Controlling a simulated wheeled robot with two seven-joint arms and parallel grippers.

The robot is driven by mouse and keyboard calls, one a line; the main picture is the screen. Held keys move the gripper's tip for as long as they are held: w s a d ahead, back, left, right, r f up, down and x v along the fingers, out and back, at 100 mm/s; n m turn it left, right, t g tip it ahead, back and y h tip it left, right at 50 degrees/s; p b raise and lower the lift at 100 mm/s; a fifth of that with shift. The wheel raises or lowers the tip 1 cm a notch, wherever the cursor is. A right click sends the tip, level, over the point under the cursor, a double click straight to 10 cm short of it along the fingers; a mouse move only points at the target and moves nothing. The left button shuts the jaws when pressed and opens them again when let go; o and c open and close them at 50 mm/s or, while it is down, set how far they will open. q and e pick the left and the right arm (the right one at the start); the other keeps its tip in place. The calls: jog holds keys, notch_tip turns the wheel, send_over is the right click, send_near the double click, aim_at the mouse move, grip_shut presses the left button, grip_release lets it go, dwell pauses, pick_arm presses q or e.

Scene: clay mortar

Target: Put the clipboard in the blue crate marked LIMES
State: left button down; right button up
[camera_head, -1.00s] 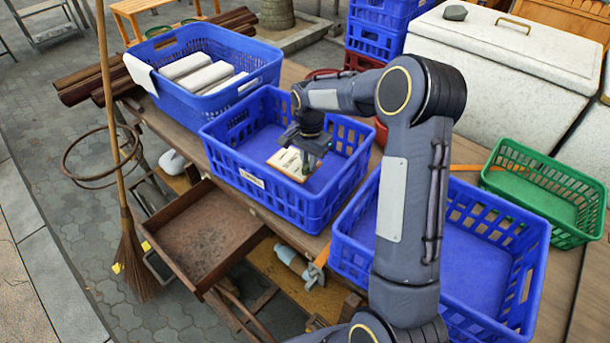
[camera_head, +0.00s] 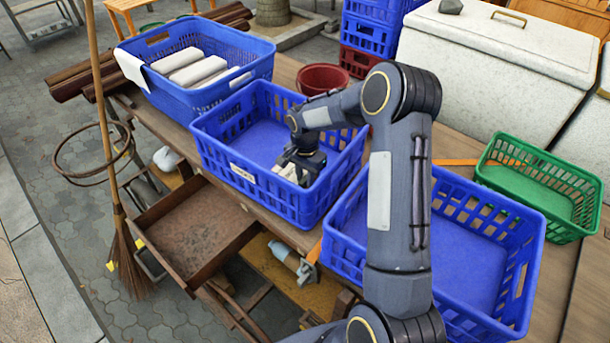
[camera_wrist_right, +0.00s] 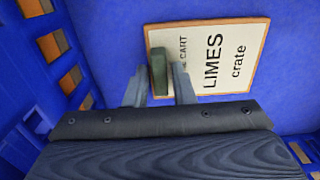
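The clipboard, a tan board with a white sheet and a green clip, shows in the right wrist view (camera_wrist_right: 225,60). Its sheet reads "LIMES crate". In the head view the clipboard (camera_head: 287,172) is low inside the middle blue crate (camera_head: 262,194), partly hidden by the gripper. That crate's front label is too small to read. My right gripper (camera_head: 303,172) reaches down into this crate. In the right wrist view its fingers (camera_wrist_right: 160,82) are on either side of the green clip, seemingly shut on it. Contact with the crate floor cannot be told. My left gripper is not in view.
A blue crate with white rolled items (camera_head: 195,62) stands at the back left, and an empty blue crate (camera_head: 460,262) at the right. A green basket (camera_head: 540,190) is far right. A red bowl (camera_head: 322,78) is behind. An open drawer (camera_head: 195,235) juts out in front.

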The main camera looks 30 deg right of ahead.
jog(key=shift+o, duration=1.1)
notch_tip(320, 180, up, 12)
jog(key=s+a+r+n+t+y, duration=0.1)
jog(key=s+a+r+n, duration=0.15)
jog(key=s+r, duration=0.35)
jog(key=s+a+r+n+t+y, duration=0.1)
jog(key=s+a+r+n+t, duration=0.2)
jog(key=s, duration=0.4)
jog(key=s+a+n+y, duration=0.1)
jog(key=s+a+n, duration=0.2)
jog(key=s, duration=0.5)
jog(key=s+a+f+n+t, duration=0.1)
jog(key=s+a+n, duration=0.2)
jog(key=s, duration=0.5)
jog(key=shift+a+f+t+y, duration=0.2)
jog(key=shift+f+t+y, duration=0.1)
jog(key=shift+y, duration=0.1)
